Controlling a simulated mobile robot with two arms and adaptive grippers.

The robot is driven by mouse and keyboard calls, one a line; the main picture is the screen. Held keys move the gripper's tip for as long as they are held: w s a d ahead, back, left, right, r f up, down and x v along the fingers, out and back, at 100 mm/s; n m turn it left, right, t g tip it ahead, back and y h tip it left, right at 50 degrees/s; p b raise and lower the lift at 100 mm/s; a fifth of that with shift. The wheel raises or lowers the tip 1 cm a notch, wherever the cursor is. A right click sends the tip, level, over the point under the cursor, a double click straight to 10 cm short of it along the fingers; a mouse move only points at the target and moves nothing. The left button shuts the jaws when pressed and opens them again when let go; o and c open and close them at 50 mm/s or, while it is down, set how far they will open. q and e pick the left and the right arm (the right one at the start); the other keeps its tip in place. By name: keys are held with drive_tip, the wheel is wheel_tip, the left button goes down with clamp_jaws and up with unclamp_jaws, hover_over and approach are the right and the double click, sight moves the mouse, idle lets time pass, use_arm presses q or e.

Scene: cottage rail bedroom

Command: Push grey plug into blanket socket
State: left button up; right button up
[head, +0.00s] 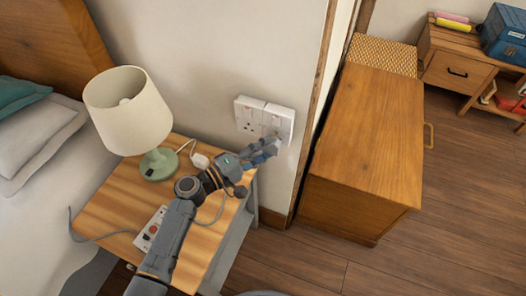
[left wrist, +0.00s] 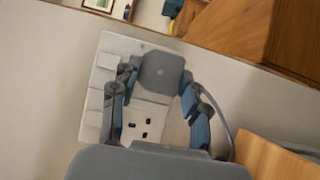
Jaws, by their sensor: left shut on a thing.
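My left gripper (head: 265,152) is at the wall beside the bedside table, in front of the lower right part of the white double socket plate (head: 247,114). In the left wrist view its two blue-grey fingers are closed on the sides of the grey plug (left wrist: 160,72). The plug's flat back faces the camera and covers part of the socket plate (left wrist: 97,82). Open socket holes (left wrist: 147,128) show below the plug. The plug's pins are hidden, and I cannot tell whether they touch the plate. No readable label marks the blanket socket. My right gripper is not in view.
The bedside table (head: 105,205) holds a cream lamp (head: 128,108), a white plug (head: 200,160) and a power strip (head: 150,228). A grey cord (left wrist: 222,120) hangs beside the gripper. A wooden cabinet (head: 370,140) stands right of the wall edge.

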use_arm(q)
drive_tip(key=shift+w+d, duration=0.1)
drive_tip(key=shift+w, duration=0.1)
drive_tip(key=shift+w+d+b, duration=0.15)
drive_tip(key=shift+w+b, duration=0.25)
drive_tip(key=shift+w, duration=0.2)
drive_tip(key=shift+w+d, duration=0.15)
drive_tip(key=shift+w, duration=0.05)
drive_tip(key=o, duration=1)
drive_tip(key=shift+o, duration=0.2)
drive_tip(key=v, duration=0.8)
drive_tip(key=shift+r, duration=0.1)
